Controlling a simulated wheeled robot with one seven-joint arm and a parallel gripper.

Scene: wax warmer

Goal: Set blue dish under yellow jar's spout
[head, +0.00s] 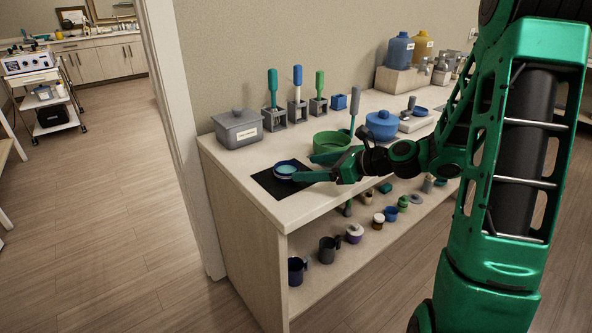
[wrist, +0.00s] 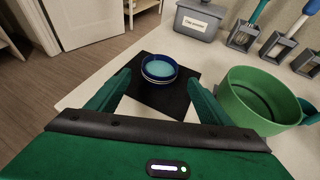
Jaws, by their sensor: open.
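A round blue dish (head: 286,167) with a light blue inside sits on a black mat (head: 262,182) near the counter's left front corner. In the wrist view the dish (wrist: 159,69) lies just beyond and between my fingertips. My gripper (head: 311,166) is open and low over the counter, with its fingers on either side of the line to the dish, apart from it. The yellow jar (head: 422,46) stands on a raised stand at the counter's far end, beside a blue jar (head: 400,49). Its spout is small and hard to make out.
A green pot (head: 331,143) stands close to my gripper on the right. A grey lidded box (head: 237,131), holders with colored-handled tools (head: 297,108), a blue lidded pot (head: 382,124) and another small blue dish (head: 421,110) are on the counter. Cups and jars fill the shelf below.

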